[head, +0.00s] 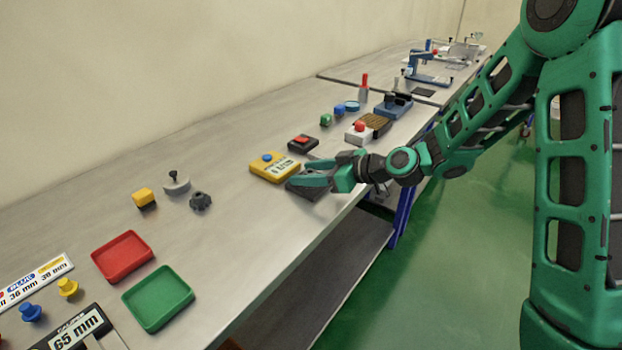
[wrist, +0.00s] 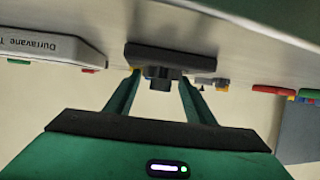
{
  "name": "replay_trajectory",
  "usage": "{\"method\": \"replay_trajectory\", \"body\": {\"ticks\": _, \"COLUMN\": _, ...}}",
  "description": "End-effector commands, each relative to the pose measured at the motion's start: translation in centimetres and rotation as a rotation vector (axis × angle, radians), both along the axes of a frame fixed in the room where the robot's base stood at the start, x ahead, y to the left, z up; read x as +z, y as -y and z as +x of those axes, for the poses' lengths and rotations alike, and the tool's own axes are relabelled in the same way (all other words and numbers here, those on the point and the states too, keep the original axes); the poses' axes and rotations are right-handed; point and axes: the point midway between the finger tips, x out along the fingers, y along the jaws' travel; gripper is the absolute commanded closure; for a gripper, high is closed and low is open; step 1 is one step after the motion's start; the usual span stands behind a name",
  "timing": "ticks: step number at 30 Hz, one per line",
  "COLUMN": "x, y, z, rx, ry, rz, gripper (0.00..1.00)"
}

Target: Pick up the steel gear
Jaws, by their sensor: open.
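A small dark grey toothed piece (head: 200,202) with a raised top stands on the bench in the head view; it looks like the steel gear, though it is small here. My gripper (head: 302,181) is well to its right, low over the bench near the front edge, beside a yellow box. It is open, with a dark flat piece (head: 306,190) at its fingers. In the wrist view the fingers of my gripper (wrist: 160,82) stand apart, with the knob of a dark plate (wrist: 170,57) between them. I cannot tell whether they touch it.
The yellow box (head: 274,167) has a blue button. Left of the gear are a grey knobbed lid (head: 176,183) and a yellow-black block (head: 144,198). A red tray (head: 123,257) and green tray (head: 158,298) lie nearer. Bare bench separates the gear from the yellow box.

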Motion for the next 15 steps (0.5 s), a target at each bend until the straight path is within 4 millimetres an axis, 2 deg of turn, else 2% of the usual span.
{"method": "replay_trajectory", "body": {"ticks": 5, "x": 0.02, "y": 0.00, "z": 0.00, "rx": 0.000, "ry": 0.000, "rz": 0.000, "gripper": 0.53}}
{"method": "replay_trajectory", "body": {"ticks": 9, "x": 0.03, "y": 0.01, "z": -0.02, "rx": 0.000, "ry": 0.000, "rz": 0.000, "gripper": 0.87}}
{"method": "replay_trajectory", "body": {"ticks": 11, "x": 0.09, "y": -0.01, "z": -0.01, "rx": 0.000, "ry": 0.001, "rz": 0.000, "gripper": 0.93}}
{"method": "replay_trajectory", "body": {"ticks": 15, "x": 0.09, "y": 0.00, "z": -0.01, "rx": 0.000, "ry": 0.001, "rz": 0.000, "gripper": 0.93}}
